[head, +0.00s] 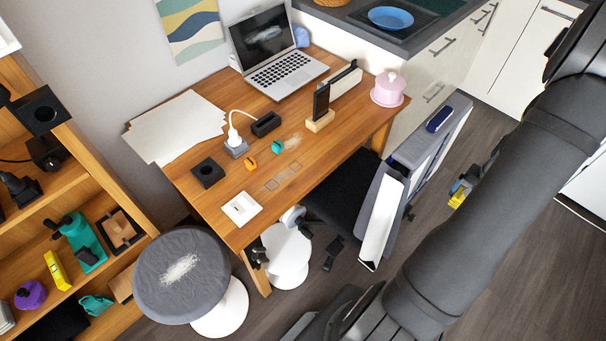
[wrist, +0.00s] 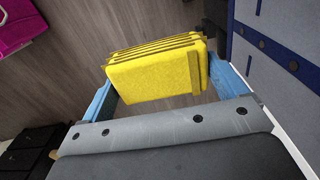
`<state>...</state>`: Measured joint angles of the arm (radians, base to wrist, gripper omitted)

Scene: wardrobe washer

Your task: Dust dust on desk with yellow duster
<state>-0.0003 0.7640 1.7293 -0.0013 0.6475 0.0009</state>
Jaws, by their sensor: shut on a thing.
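The yellow duster (wrist: 160,75) is held between the blue fingers of my gripper (wrist: 161,80) in the wrist view. In the head view my gripper (head: 463,186) is at the right, above the floor and apart from the desk, with the duster (head: 457,198) below it. The wooden desk (head: 215,215) stands left of centre.
The desk also holds a laptop (head: 275,60), papers (head: 175,125), a pink pot (head: 390,88) and a white square dish (head: 241,208). A grey chair (head: 415,150) stands between my gripper and the desk. Pale smudges show on the laptop screen and the round stool (head: 165,290).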

